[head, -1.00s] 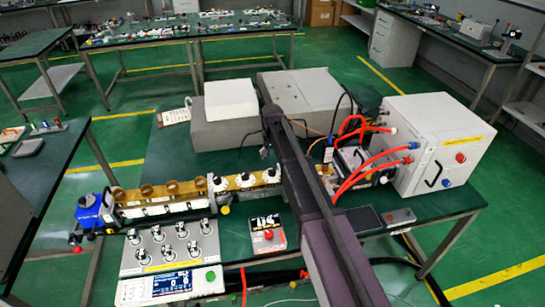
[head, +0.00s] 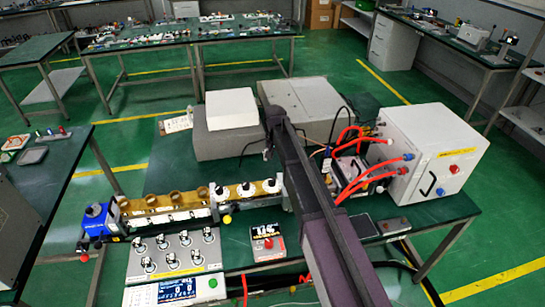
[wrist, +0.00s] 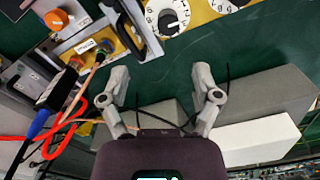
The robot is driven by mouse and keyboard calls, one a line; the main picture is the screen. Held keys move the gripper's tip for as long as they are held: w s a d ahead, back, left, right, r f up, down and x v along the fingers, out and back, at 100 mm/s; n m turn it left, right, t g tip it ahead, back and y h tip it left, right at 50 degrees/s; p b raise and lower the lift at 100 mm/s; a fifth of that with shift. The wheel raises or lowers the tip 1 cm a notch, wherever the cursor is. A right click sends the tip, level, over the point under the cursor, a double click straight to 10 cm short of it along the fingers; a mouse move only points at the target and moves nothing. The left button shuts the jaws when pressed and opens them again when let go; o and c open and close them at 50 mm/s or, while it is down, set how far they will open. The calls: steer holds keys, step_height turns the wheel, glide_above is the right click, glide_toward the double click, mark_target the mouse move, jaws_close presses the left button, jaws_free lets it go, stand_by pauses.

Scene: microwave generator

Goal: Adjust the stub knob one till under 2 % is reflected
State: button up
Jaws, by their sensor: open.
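Three white stub knobs stand in a row on the brass waveguide in the head view: left (head: 223,194), middle (head: 246,189) and right (head: 270,186). I cannot tell which is knob one. In the wrist view a white numbered dial with a black centre (wrist: 168,17) sits at the top, with part of another at the top edge. My gripper (wrist: 160,80) is open and empty, apart from the dials. In the head view my arm hides most of it. A small meter box (head: 267,243) with a red knob shows blurred digits, perhaps 17.4.
A console with several knobs and a screen (head: 175,290) stands front left. A white cabinet (head: 432,145) with red hoses stands right. Grey blocks (head: 225,143) and a white box (head: 231,108) lie behind the waveguide. Bare green tabletop (head: 180,170) shows behind the waveguide's left part.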

steer(key=s+d+f+b, duration=0.6)
steer(key=s+d, duration=0.4)
steer(key=s, duration=0.1)
steer(key=s+d+f+n+b, duration=0.1)
steer(key=s+d+f+b, duration=0.5)
steer(key=s+d, duration=0.4)
steer(key=shift+s+d+f, duration=0.4)
steer(key=shift+s, duration=0.45)
steer(key=shift+s+d, duration=0.3)
steer(key=shift+s, duration=0.3)
steer(key=shift+s+d, duration=0.3)
steer(key=shift+s, duration=0.25)
stand_by(0.8)
steer(key=w+a+r+n+y+p, duration=0.1)
steer(key=w+a+r+n+p, duration=0.2)
steer(key=w, duration=0.5)
steer(key=w+a+r+n+t+y+p, duration=0.1)
steer(key=w+a+r+n+p, duration=0.3)
steer(key=w+a, duration=0.4)
steer(key=w+a+r+n+y+p, duration=0.2)
steer(key=w+a+r+n+p, duration=0.2)
steer(key=w+a+n, duration=0.3)
steer(key=shift+w+r+n, duration=0.3)
steer(key=shift+w+r, duration=0.3)
steer(key=shift+r, duration=0.3)
